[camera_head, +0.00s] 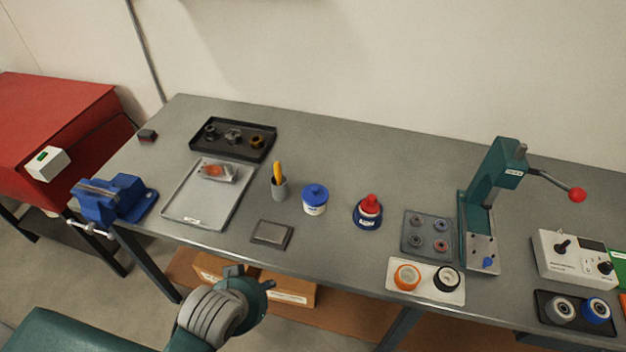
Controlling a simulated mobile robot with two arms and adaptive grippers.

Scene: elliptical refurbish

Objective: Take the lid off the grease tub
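The grease tub (315,209) is a small white tub with a label, standing upright on the grey workbench. Its blue lid (315,191) with a raised knob sits on top of it. My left gripper (252,279) is low in the picture, in front of the bench's front edge, below and to the left of the tub and apart from it. Nothing shows in it, and its fingers are too small and turned to tell if they are open. My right gripper is not in view.
A cup with a yellow-handled tool (279,187) stands left of the tub, and a red-capped bottle in a blue base (368,211) right of it. A dark flat pad (271,235) lies in front. A teal press (490,200) stands right, a blue vise (114,200) left.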

